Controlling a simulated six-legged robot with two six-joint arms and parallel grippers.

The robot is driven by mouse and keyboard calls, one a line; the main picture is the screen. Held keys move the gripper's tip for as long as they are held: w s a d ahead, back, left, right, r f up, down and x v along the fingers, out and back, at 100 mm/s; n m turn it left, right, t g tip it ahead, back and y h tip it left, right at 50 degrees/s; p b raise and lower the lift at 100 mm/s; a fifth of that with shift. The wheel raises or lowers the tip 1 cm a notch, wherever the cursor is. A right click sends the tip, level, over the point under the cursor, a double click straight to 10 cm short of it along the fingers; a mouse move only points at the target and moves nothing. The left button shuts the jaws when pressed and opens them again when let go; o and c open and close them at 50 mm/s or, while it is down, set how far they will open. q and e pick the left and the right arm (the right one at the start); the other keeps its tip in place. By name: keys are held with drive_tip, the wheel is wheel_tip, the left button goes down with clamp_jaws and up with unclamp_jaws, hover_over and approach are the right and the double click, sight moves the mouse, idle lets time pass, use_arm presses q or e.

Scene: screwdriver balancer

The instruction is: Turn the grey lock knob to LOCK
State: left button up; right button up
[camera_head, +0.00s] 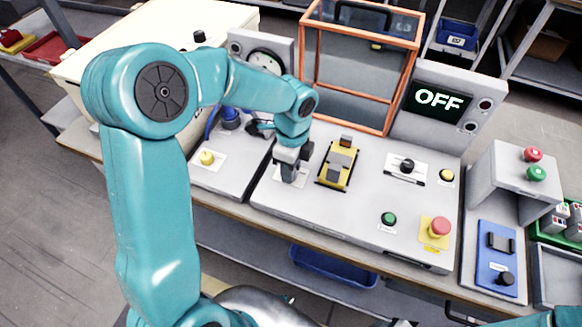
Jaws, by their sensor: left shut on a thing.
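My left gripper (289,176) points down over a pale label plate (300,181) on the left part of the grey console. It is shut on the grey lock knob on that plate. The jaws hide most of the knob, so I cannot read its position or the LOCK marking. Only a teal bit of my right arm shows at the bottom right edge; its gripper is out of view.
Right of my left gripper are a yellow-and-grey fixture (339,166), a black knob (407,166), a green button (388,218) and a red stop button (438,227). An orange-framed guard (361,60) stands behind. A screen (438,101) reads OFF.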

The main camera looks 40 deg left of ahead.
use_arm(q)
drive_tip(key=n+b, duration=0.1)
drive_tip(key=n, duration=0.5)
drive_tip(key=shift+w+r, duration=0.1)
drive_tip(key=n+b, duration=0.1)
drive_tip(key=n, duration=0.4)
drive_tip(key=shift+a+b, duration=0.1)
drive_tip(key=shift+b, duration=0.25)
drive_tip(key=shift+w+r+n+t, duration=0.1)
drive_tip(key=shift+n+t, duration=0.2)
drive_tip(key=shift+n, duration=0.1)
drive_tip(key=o, duration=1)
drive_tip(key=r, duration=0.5)
drive_tip(key=r+p, duration=0.1)
drive_tip(key=r, duration=0.4)
drive_tip(key=r+p, duration=0.1)
drive_tip(key=r, duration=0.5)
drive_tip(key=shift+a+r, duration=0.1)
drive_tip(key=shift+a, duration=0.25)
drive_tip(key=shift+r, duration=0.1)
